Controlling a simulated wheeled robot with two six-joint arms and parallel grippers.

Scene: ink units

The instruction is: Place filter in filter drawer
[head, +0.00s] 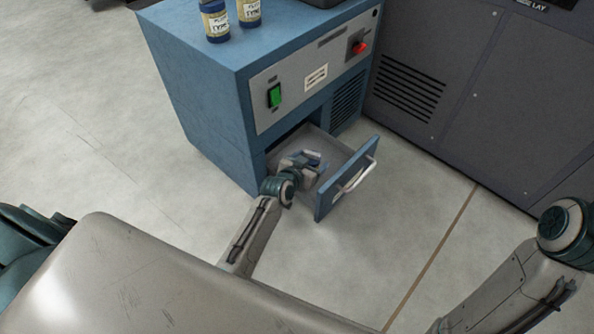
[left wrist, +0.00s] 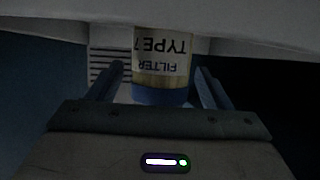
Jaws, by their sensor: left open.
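The filter drawer (head: 345,182) is pulled out from the lower front of the blue cabinet (head: 205,95). My left gripper (head: 314,157) reaches down into the open drawer in the head view. In the left wrist view, a filter (left wrist: 162,65) with a "FILTER TYPE 7" label and a blue end stands between the two fingers (left wrist: 160,88). The fingers are open, one on each side of it. The filter cannot be made out clearly in the head view, where my gripper covers that spot. My right gripper is out of view.
Two blue labelled containers (head: 214,22) (head: 249,12) stand on the cabinet top. The cabinet front has a green switch (head: 274,96) and a red knob (head: 360,47). A dark grey cabinet (head: 480,95) stands to the right. The floor in front of the drawer is clear.

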